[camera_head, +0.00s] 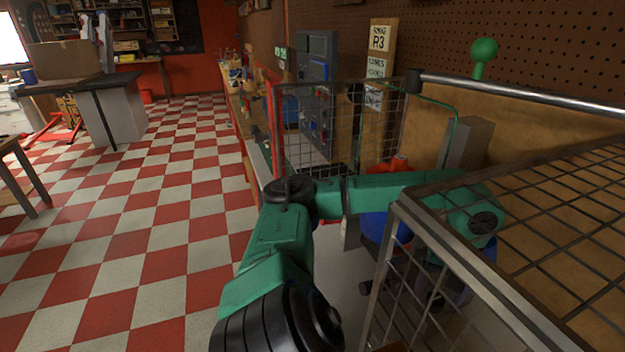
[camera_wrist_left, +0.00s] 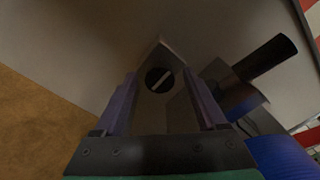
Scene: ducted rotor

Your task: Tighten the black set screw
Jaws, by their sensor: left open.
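The black set screw (camera_wrist_left: 159,80) shows in the left wrist view as a round dark head with a pale diagonal slot. It sits in the face of a grey-brown block with a pointed top (camera_wrist_left: 161,53). My left gripper (camera_wrist_left: 163,88) is open, with one purple finger on each side of the screw in the picture. I cannot tell whether the fingers touch the block. In the head view my left arm bends right, and its gripper end is partly hidden behind wire mesh. The screw cannot be made out there. My right gripper is not in view.
A metal-framed mesh cage (camera_head: 398,285) stands close around my left wrist. A blue part (camera_head: 378,228) and a red part (camera_head: 397,165) are inside it. In the wrist view a dark cylinder (camera_wrist_left: 264,56) sticks out right of the fingers. The checkered floor (camera_head: 150,220) is open at left.

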